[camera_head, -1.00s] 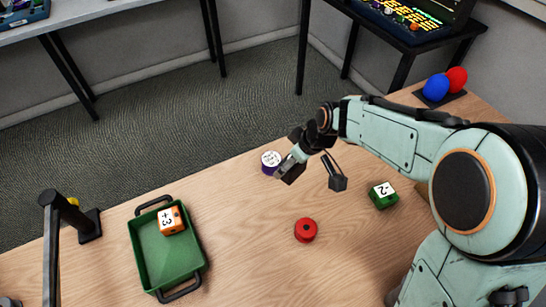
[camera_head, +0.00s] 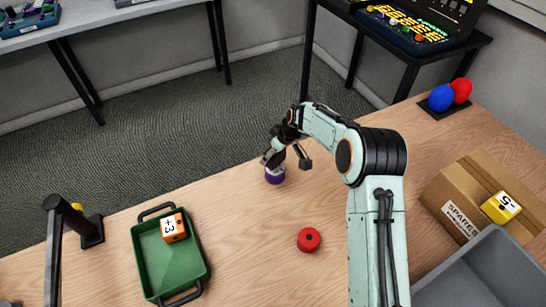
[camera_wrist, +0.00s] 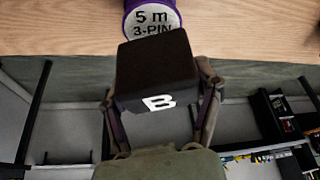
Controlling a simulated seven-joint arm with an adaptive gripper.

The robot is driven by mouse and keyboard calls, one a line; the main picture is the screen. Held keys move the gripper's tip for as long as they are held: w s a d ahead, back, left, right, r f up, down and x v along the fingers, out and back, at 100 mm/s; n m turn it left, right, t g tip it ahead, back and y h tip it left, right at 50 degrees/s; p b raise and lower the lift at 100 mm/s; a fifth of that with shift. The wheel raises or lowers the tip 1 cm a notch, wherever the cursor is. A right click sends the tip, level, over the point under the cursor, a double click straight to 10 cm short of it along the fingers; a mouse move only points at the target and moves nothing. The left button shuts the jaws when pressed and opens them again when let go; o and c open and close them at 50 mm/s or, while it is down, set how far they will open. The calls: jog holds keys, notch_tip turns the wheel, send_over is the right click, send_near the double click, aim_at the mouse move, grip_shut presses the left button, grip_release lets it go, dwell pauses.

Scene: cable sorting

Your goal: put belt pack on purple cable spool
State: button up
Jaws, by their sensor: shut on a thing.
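The belt pack is a black box with a white B (camera_wrist: 155,68), between the two fingers of my gripper (camera_wrist: 160,92) in the wrist view. My gripper is shut on it. The purple cable spool (camera_wrist: 128,24) shows behind the pack's top edge, its white "5 m 3-PIN" label partly covered by the pack. In the head view the spool (camera_head: 275,177) stands near the table's far edge, with my gripper (camera_head: 271,159) just above it. The pack is hard to make out there. I cannot tell whether pack and spool touch.
A red spool (camera_head: 309,239) stands nearer on the wooden table (camera_head: 255,245). A green tray (camera_head: 155,265) with an orange +3 cube (camera_head: 173,227) is at left. A cardboard box (camera_head: 460,190) bearing a yellow block (camera_head: 501,207) and a grey bin (camera_head: 480,268) are at right.

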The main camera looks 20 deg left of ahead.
jog(key=shift+f, duration=1)
jog(key=o, duration=1.2)
jog(key=shift+f, duration=0.15)
jog(key=shift+o, duration=0.2)
jog(key=v, duration=1.2)
jog(key=shift+r, duration=0.2)
